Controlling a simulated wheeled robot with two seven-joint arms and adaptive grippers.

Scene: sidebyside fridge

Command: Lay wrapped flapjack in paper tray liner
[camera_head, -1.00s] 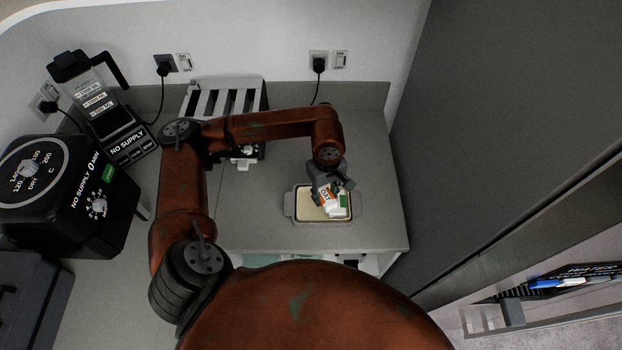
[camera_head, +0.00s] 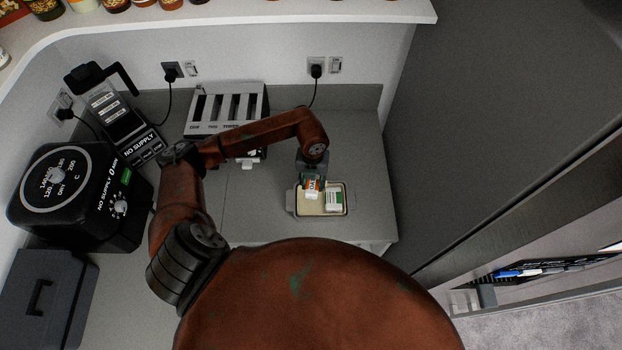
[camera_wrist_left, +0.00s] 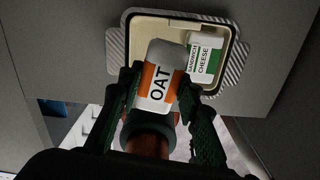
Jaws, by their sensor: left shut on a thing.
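The wrapped flapjack (camera_wrist_left: 159,82) is a white packet with an orange band marked OAT, and it also shows in the head view (camera_head: 312,189). My left gripper (camera_head: 312,180) is shut on it, with one finger on each side in the left wrist view (camera_wrist_left: 158,95). The paper tray liner (camera_wrist_left: 148,27) is cream, inside a tray with grey ribbed handles (camera_wrist_left: 117,50); the tray also shows in the head view (camera_head: 291,201). The flapjack is over the left part of the tray; whether it touches the liner I cannot tell. My right gripper is not in view.
A white and green packet marked SANDWICH CHEESE (camera_wrist_left: 206,58) lies in the tray's right part and also shows in the head view (camera_head: 334,200). A toaster (camera_head: 226,108) stands behind. The counter (camera_head: 370,150) is clear right of the tray. A dark grey panel (camera_head: 470,110) rises farther right.

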